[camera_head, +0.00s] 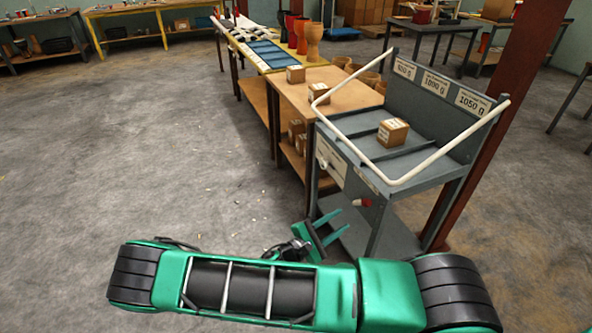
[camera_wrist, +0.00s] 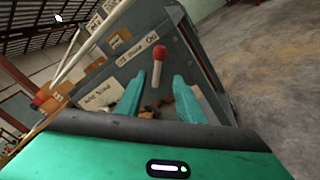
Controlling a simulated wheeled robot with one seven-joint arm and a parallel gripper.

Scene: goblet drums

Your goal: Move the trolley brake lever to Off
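The grey trolley (camera_head: 428,172) with its white tubular handle stands at the right in the head view. Its brake lever (camera_head: 362,203) has a red knob and sits on the trolley's near end panel. In the wrist view the lever (camera_wrist: 159,54) has a red knob on a pale stem, in front of a label whose words are hard to read. My gripper (camera_head: 355,219) has teal fingers pointing at the panel, just below the lever. In the wrist view my gripper (camera_wrist: 160,76) is open, with the stem showing between the fingertips. I cannot tell whether either finger touches it.
A labelled cardboard box (camera_head: 392,132) sits on the trolley's top. A wooden table (camera_head: 304,93) with boxes adjoins the trolley's far side. A red-brown post (camera_head: 520,55) rises behind the trolley at the right. The concrete floor (camera_head: 130,140) at the left is clear.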

